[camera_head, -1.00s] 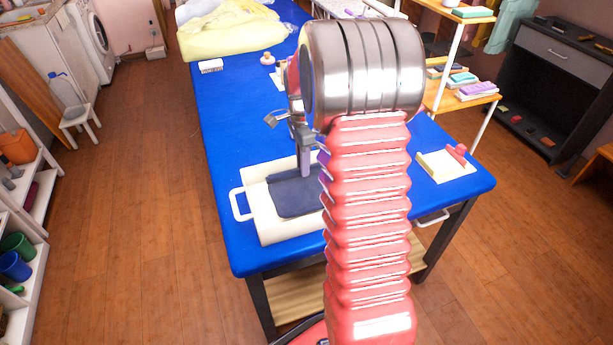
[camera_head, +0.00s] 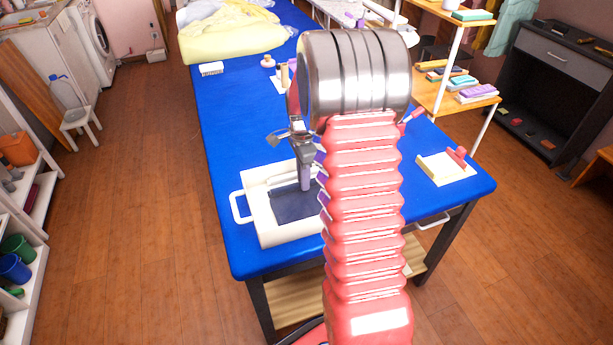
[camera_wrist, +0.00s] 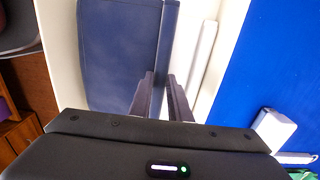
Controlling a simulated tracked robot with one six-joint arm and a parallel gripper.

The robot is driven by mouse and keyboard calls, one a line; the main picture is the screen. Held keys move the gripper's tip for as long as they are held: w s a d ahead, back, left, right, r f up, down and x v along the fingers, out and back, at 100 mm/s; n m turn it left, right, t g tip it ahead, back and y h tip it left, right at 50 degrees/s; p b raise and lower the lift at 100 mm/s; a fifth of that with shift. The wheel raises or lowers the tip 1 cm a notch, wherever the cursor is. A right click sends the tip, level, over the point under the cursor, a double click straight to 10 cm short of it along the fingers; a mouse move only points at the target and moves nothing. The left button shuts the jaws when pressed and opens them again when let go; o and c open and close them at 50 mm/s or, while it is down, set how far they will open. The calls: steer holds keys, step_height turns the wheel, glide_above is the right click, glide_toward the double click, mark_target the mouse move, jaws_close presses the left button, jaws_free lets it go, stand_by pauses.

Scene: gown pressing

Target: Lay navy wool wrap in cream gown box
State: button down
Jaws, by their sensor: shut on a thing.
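The navy wool wrap (camera_head: 293,207) is a flat dark blue bundle within the outline of the cream gown box (camera_head: 262,222), partly hidden by my arm. My gripper (camera_head: 305,186) points down at the wrap's far side. In the wrist view, my gripper (camera_wrist: 164,82) is shut on the raised edge strip of the wrap (camera_wrist: 115,48). The wrap's flat part spreads to the left there, between pale walls of the box (camera_wrist: 213,75). I cannot tell whether its underside touches the box floor.
The box stands on a blue table (camera_head: 235,125) near its front left corner, with a white handle (camera_head: 238,207). A cream board with a red piece (camera_head: 445,170) lies at the right. A white brush (camera_head: 211,69) and yellow bedding (camera_head: 235,45) lie farther back. The table's left middle is clear.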

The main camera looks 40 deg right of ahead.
steer(key=shift+f, duration=0.25)
steer(key=c, duration=1.6)
jaws_free()
steer(key=shift+c, duration=0.2)
step_height(320, 180, up, 13)
steer(key=shift+f, duration=0.2)
